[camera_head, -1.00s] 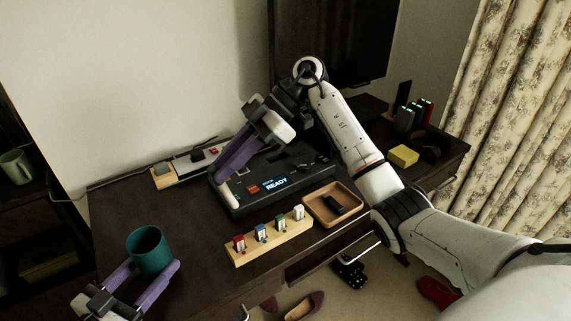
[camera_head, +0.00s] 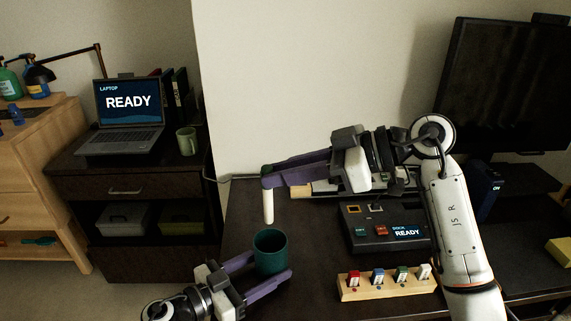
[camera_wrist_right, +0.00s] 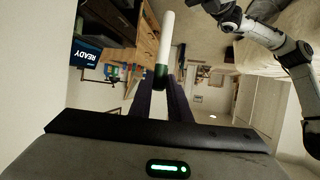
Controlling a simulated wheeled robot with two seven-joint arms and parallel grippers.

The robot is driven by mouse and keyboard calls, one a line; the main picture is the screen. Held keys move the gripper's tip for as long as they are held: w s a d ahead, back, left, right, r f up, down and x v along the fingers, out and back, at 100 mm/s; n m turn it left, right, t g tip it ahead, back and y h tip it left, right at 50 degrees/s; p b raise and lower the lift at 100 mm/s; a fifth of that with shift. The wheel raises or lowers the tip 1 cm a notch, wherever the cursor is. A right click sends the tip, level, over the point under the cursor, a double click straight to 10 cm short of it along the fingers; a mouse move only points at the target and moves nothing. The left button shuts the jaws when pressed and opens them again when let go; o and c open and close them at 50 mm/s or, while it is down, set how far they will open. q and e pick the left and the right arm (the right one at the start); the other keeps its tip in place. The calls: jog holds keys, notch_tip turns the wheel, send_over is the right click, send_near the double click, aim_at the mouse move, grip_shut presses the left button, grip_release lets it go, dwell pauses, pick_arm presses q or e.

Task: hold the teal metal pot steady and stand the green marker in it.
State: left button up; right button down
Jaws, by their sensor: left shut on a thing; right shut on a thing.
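The teal metal pot (camera_head: 270,243) stands upright on the dark desk with its mouth open upward. My left gripper (camera_head: 271,266) is shut on it, with one purple finger on either side. My right gripper (camera_head: 268,176) is shut on the green marker (camera_head: 268,206) near its green upper end. The marker's white body hangs almost vertical above the pot, its lower end a little above the rim and apart from it. In the right wrist view the marker (camera_wrist_right: 166,42) sticks out from between the purple fingers. The inside bottom of the pot is hidden.
A black console (camera_head: 372,241) reading READY lies right of the pot. A wooden block (camera_head: 388,289) with several colored pieces stands in front of it. A laptop (camera_head: 128,115) and a green mug (camera_head: 187,141) stand on the separate left cabinet. The desk between pot and console is clear.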

notch_tip(320, 180, down, 11)
jog(key=shift+f, duration=0.2)
dwell(1.0)
jog(key=c, duration=1.6)
grip_release()
jog(key=shift+d, duration=0.1)
jog(key=v, duration=1.2)
